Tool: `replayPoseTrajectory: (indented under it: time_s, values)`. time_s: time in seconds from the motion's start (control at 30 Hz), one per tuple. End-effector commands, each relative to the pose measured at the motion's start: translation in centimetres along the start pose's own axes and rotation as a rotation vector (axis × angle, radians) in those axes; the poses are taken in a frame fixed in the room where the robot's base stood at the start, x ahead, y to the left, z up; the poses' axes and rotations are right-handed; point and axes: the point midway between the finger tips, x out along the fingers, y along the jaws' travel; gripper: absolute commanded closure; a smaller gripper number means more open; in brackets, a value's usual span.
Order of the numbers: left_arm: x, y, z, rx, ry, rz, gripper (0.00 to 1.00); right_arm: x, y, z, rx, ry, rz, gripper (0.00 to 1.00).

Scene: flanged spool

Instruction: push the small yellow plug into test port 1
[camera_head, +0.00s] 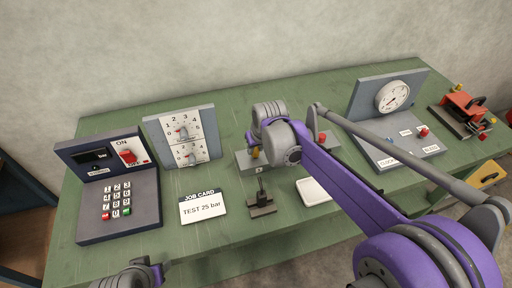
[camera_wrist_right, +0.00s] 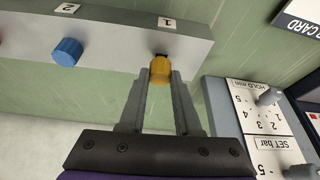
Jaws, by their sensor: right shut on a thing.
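The small yellow plug (camera_wrist_right: 160,71) is between the two fingers of my right gripper (camera_wrist_right: 160,78), which is shut on it. The plug is at the grey port block (camera_wrist_right: 112,34), right by the label 1 (camera_wrist_right: 167,23). A dark spot shows at the plug's far end; I cannot tell how far the plug is in the port. In the head view the plug (camera_head: 255,153) shows small above the block (camera_head: 243,160), below my right wrist. Part of my left arm shows at the bottom edge; its fingers cannot be made out.
A blue plug (camera_wrist_right: 67,52) sits in the block near label 2. A dial panel (camera_head: 183,136), keypad box (camera_head: 117,207), job card (camera_head: 203,206) and dark stand (camera_head: 262,206) are to the left and front. A white tray (camera_head: 313,191) and gauge panel (camera_head: 388,125) are right.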

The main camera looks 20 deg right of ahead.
Motion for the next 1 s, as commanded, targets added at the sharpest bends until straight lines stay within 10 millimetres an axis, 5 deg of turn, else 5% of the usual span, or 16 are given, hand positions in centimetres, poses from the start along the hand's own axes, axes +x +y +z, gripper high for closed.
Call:
replayPoseTrajectory:
  time_s: [0.57,0.6,0.77,1.0]
  values:
    - [0.7,0.0,0.6,0.0,-0.004,0.0,0.5,1.1,0.0,0.5,0.0,0.0,0.0,1.0]
    - [0.7,0.0,0.6,0.0,-0.004,0.0,0.5,1.1,0.0,0.5,0.0,0.0,0.0,0.65]
    - [0.6,0.0,0.5,0.0,-0.004,0.0,0.5,1.1,0.0,0.4,0.0,0.0,0.0,0.36]
    - [0.6,0.0,0.5,0.0,-0.004,0.0,0.5,1.1,0.0,0.4,0.0,0.0,0.0,0.33]
